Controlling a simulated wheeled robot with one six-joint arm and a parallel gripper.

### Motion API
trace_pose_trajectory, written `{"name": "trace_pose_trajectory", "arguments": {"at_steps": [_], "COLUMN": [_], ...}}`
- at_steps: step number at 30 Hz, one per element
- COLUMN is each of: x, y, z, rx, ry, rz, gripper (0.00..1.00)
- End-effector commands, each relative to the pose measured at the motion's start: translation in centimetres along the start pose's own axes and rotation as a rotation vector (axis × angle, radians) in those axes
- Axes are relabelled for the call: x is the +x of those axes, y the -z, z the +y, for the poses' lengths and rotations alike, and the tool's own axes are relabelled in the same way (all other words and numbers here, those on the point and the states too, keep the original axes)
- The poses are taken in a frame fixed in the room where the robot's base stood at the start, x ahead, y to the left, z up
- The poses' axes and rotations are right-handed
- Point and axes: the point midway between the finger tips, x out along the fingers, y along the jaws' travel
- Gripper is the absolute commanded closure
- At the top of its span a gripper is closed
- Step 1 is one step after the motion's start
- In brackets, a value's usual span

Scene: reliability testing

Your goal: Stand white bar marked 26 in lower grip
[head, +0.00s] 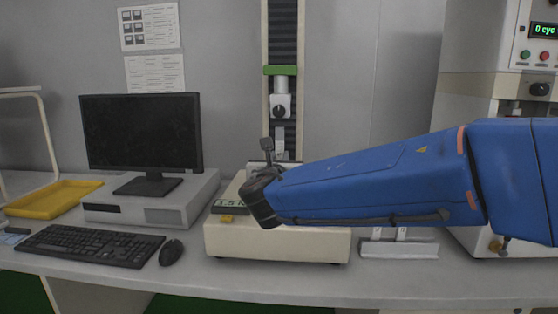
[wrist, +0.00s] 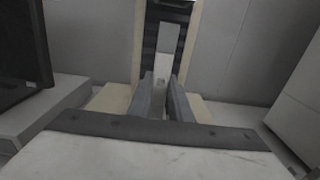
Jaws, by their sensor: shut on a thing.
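In the wrist view my gripper (wrist: 164,98) is shut on a pale bar (wrist: 163,70), which stands about upright between its two grey fingers. The bar looks light low down and greyer higher up; no number can be read on it. In the head view my blue arm reaches left across the testing machine, and its dark wrist hides the gripper and most of what lies behind it. The machine's upper grip (head: 281,106) hangs from the column. The lower grip is largely hidden behind my arm, so I cannot tell whether the bar touches it.
The machine's cream base (head: 275,246) stands on the grey bench. A pale rack (head: 400,249) holding white pieces is right of it, under my arm. A monitor (head: 142,132), keyboard (head: 86,245), mouse (head: 171,252) and yellow tray (head: 52,199) are left. A tall cabinet (head: 462,100) stands right.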

Motion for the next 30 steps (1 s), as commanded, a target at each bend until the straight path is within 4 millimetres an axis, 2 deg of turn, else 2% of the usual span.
{"name": "trace_pose_trajectory", "arguments": {"at_steps": [15, 30], "x": [3.0, 3.4], "y": [0.1, 0.1], "z": [0.0, 0.0], "rx": [0.0, 0.0], "ry": [0.001, 0.001], "rz": [0.0, -0.001], "gripper": [1.0, 1.0]}}
